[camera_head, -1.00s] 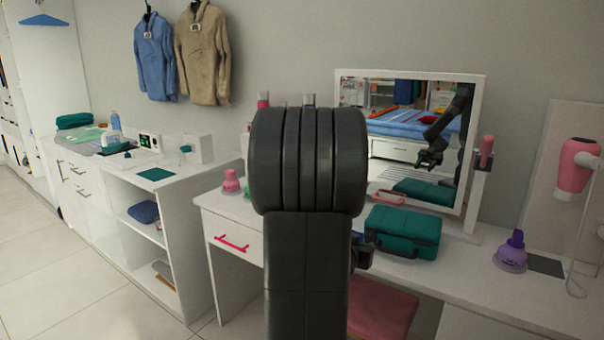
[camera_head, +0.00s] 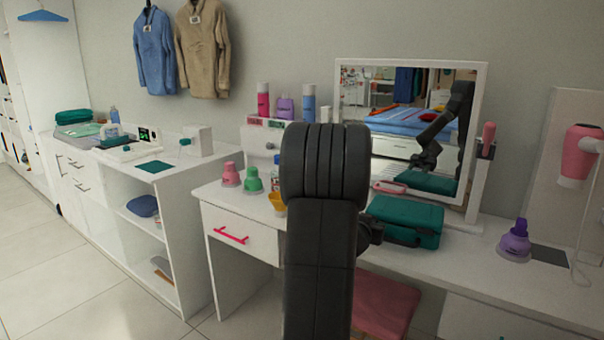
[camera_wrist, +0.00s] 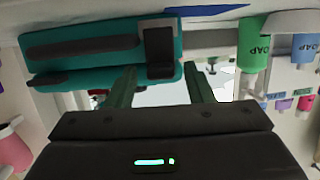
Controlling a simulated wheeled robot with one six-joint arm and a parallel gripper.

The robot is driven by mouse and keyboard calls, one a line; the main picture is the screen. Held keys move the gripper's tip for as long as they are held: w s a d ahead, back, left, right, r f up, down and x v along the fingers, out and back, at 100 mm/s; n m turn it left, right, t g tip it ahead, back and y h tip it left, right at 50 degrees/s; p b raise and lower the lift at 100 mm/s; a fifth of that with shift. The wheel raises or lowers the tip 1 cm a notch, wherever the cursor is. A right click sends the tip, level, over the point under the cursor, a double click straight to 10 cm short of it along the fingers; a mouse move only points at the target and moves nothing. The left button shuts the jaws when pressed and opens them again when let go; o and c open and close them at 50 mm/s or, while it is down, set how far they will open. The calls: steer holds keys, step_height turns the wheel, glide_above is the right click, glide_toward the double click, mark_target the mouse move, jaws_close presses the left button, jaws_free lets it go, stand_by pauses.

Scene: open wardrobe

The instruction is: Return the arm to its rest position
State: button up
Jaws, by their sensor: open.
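My arm (camera_head: 320,230) stands upright in the middle of the head view and hides part of the dressing table. My gripper (camera_wrist: 160,85) shows in the wrist view, its two fingers apart with nothing between them. A teal case (camera_wrist: 100,48) lies beyond the fingers at the upper left there. In the head view my gripper is mostly hidden behind the arm, and the teal case (camera_head: 404,221) lies on the table right of the arm. The arm's reflection shows in the mirror (camera_head: 487,75).
A pink hair dryer (camera_head: 578,155) hangs at the right. A pink stool (camera_head: 385,305) is below. Open floor (camera_head: 90,270) lies at the left.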

steer(key=shift+s+a+f+t+h+b, duration=0.25)
steer(key=shift+f+t+b, duration=0.35)
steer(key=shift+b, duration=3.85)
steer(key=shift+s+f+t+h+b, duration=0.35)
steer(key=shift+t+b, duration=0.45)
steer(key=shift+b, duration=3.65)
steer(key=p+v, duration=0.3)
steer(key=v, duration=0.6)
steer(key=shift+r, duration=0.25)
steer(key=shift+a, duration=0.1)
